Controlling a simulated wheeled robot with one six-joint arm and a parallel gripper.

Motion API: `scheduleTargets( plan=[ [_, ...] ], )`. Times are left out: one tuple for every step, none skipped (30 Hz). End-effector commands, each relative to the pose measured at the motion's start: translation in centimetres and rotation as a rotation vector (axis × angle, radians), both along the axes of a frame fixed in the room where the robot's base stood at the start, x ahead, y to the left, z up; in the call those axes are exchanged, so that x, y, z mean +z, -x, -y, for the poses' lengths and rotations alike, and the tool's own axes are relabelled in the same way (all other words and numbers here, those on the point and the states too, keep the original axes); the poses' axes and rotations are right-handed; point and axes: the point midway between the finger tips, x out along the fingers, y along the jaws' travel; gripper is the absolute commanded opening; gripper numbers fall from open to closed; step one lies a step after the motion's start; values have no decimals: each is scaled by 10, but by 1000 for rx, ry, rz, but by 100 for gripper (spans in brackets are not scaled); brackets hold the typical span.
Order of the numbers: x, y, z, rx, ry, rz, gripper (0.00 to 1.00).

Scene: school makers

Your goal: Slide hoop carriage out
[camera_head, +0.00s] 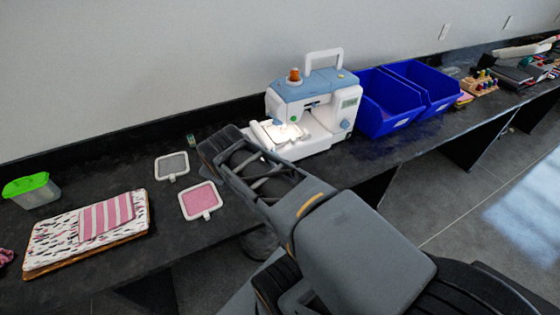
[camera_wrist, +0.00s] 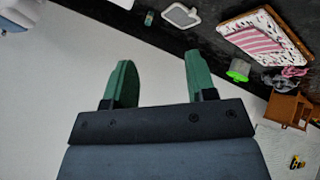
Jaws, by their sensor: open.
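The white and blue sewing machine (camera_head: 318,98) stands on the dark counter. A hoop (camera_head: 279,131) with pale fabric sits at its left front, under the lit needle area. The white carriage beside the hoop is partly hidden by my arm, and its edges are hard to tell apart from the machine. In the wrist view my gripper (camera_wrist: 159,62) has two green fingers spread apart with nothing between them, against the pale wall. It is clear of the hoop. The fingers cannot be made out in the head view.
Left of the machine lie a grey-filled hoop (camera_head: 172,166), a pink-filled hoop (camera_head: 200,201), a patterned board (camera_head: 60,242) with striped cloth (camera_head: 106,216), and a green-lidded box (camera_head: 31,189). Blue bins (camera_head: 388,103) stand close on the right. The wall (camera_head: 120,70) runs behind.

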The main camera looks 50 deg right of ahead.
Motion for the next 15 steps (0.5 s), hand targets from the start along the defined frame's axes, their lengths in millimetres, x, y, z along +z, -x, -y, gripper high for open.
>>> scheduleTargets(
  plan=[
    [-40,-6,31,44,145,28,51],
    [-48,-10,49,86,249,41,51],
    [-59,-13,72,144,393,48,51],
    [-67,-14,89,190,505,46,51],
    [-75,-15,105,235,615,39,51],
    [-84,-13,124,296,763,20,51],
    [-91,-12,137,341,871,-1,51],
    [-99,-10,149,389,975,-23,51],
    [-109,-6,163,452,1109,-59,51],
    [-116,-2,172,500,1208,-90,51],
    [-123,1,180,547,1302,-122,51],
    [-133,6,189,605,1419,-165,51],
    [-141,10,194,649,1502,-197,51],
    [-148,14,199,690,1579,-230,51],
    [-157,19,204,744,1675,-269,51]
  ],
)
